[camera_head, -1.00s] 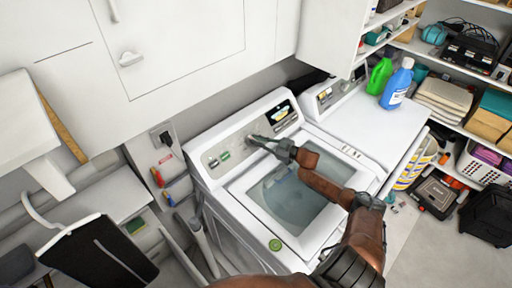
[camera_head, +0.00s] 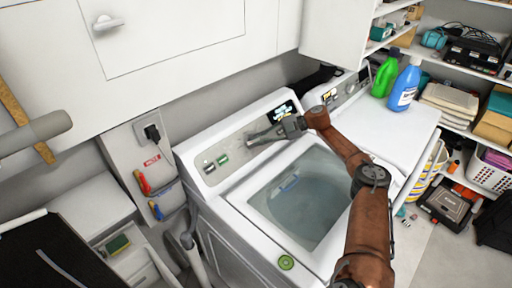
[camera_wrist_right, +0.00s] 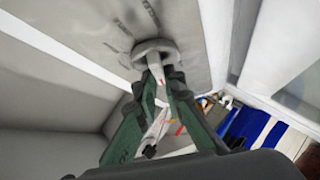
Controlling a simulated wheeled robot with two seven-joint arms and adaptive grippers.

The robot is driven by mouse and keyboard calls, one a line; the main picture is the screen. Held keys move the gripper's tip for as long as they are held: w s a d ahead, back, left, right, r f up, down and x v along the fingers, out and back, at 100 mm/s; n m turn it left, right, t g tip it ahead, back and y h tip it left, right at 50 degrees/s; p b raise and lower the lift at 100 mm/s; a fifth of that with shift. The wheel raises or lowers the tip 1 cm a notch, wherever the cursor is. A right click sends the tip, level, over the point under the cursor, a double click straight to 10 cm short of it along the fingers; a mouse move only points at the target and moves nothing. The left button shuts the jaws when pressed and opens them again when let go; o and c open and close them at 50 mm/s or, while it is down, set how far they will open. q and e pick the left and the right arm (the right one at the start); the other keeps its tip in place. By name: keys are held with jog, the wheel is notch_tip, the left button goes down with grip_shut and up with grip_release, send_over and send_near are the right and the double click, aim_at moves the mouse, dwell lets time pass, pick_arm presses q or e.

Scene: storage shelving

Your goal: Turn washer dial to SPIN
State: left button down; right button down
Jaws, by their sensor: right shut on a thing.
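The washer (camera_head: 225,190) stands in the middle of the head view, with a glass lid and a slanted control panel (camera_head: 217,140) at its back. The panel carries small buttons, a green-lit display and a dark screen (camera_head: 284,109). My right gripper (camera_head: 251,141) reaches the panel from the right. The right wrist view shows its fingers (camera_wrist_right: 160,75) shut on the grey round dial (camera_wrist_right: 152,47). Lettering stands around the dial, but it is too blurred to read. In the head view the gripper hides the dial. My left gripper is not in view.
A second white machine stands to the right, with a green bottle (camera_head: 385,75) and a blue bottle (camera_head: 404,86) on top. White cabinets (camera_head: 180,35) overhang the back. Shelves fill the right side. Tools hang on the wall at the left (camera_head: 150,185).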

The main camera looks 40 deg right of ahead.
jog(key=shift+w+f+n+g+b, duration=0.1)
jog(key=shift+w+n+g+b, duration=0.05)
jog(key=shift+n+g+b, duration=0.75)
jog(key=n, duration=0.1)
jog(key=n+g+h, duration=0.1)
jog(key=shift+r+n+b, duration=0.25)
jog(key=shift+n+b, duration=0.05)
jog(key=shift+b, duration=0.05)
jog(key=shift+r+n+g+h, duration=0.1)
jog(key=shift+n+g+h, duration=0.4)
jog(key=shift+n+g, duration=0.25)
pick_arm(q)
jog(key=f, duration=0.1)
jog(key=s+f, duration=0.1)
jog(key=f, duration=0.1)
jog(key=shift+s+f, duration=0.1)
pick_arm(e)
jog(key=shift+a+n+g+h, duration=0.1)
jog(key=shift+n+g+h, duration=0.2)
jog(key=shift+n, duration=0.25)
jog(key=c, duration=2)
grip_release()
